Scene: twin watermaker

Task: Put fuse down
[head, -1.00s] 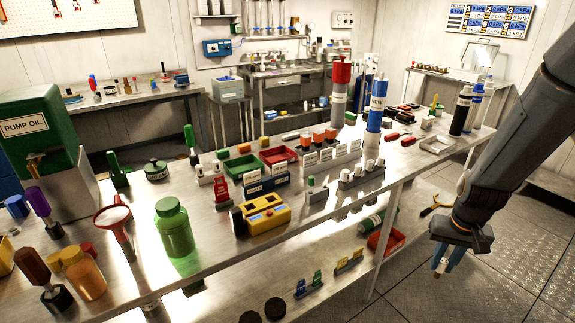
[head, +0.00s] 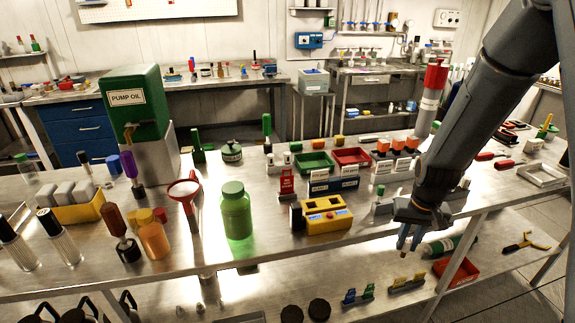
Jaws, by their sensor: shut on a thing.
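My gripper (head: 409,240) hangs at the front edge of the steel bench, right of the yellow device, with its fingers pointing down. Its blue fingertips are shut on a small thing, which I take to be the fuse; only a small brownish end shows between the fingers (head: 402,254). The fuse is mostly hidden by the fingers. A green tray (head: 314,158) and a red tray (head: 352,152) stand farther back on the bench, behind labelled blocks (head: 334,184). My gripper is apart from both trays.
The yellow device (head: 326,215) with a black end stands left of my gripper. A green bottle (head: 236,212) and a red funnel (head: 185,190) stand farther left. My forearm hides part of the right side of the bench. The lower shelf holds a red bin (head: 455,272) and pliers (head: 525,244).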

